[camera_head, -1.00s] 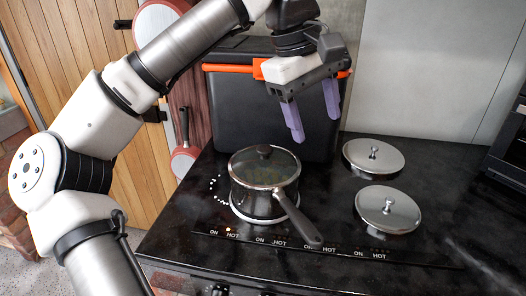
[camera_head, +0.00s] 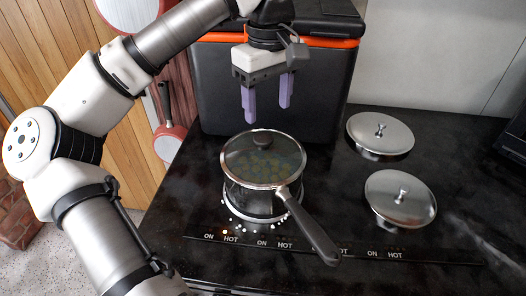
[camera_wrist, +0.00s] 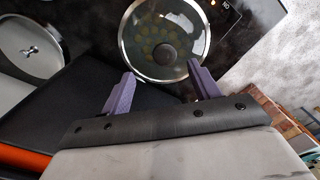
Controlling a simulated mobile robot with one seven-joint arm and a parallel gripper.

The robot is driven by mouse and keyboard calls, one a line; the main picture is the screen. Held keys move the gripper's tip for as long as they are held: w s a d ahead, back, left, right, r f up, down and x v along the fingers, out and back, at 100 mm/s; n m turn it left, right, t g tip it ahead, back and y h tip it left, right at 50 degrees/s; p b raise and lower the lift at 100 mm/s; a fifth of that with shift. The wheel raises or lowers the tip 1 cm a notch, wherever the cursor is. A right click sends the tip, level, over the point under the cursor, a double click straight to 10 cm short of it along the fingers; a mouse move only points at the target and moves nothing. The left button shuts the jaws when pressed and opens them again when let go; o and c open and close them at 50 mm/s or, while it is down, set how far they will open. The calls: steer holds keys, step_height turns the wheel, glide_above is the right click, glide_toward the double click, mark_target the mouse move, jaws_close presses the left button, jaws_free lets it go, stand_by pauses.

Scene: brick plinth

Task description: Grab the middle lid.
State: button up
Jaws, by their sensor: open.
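A round glass lid (camera_head: 262,160) with a dark knob sits on the pot (camera_head: 255,200) on the black stove. Round yellowish pieces show through the glass. The lid also shows at the top of the wrist view (camera_wrist: 150,25), its knob beyond the gap between the fingers. Two shiny metal lids with small knobs lie to the right, a rear one (camera_head: 380,134) and a front one (camera_head: 400,199). My gripper (camera_head: 267,110), with purple fingers, is open and empty. It hangs above and behind the glass lid, apart from it.
A large black box (camera_head: 325,80) with an orange band stands behind the pot, close to my gripper. The pot's long dark handle (camera_head: 315,230) points to the front right. A red pan (camera_head: 168,145) hangs at the left. Stove surface between pot and metal lids is clear.

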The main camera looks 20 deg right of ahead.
mark_target(263, 137)
steer(key=shift+f, duration=0.65)
steer(key=f+p, duration=0.1)
steer(key=f, duration=0.1)
steer(key=a+f+p, duration=0.1)
steer(key=f, duration=0.1)
steer(key=shift+f, duration=0.3)
steer(key=shift+d+f, duration=0.1)
steer(key=shift+f, duration=0.25)
steer(key=shift+c, duration=0.2)
jaws_close()
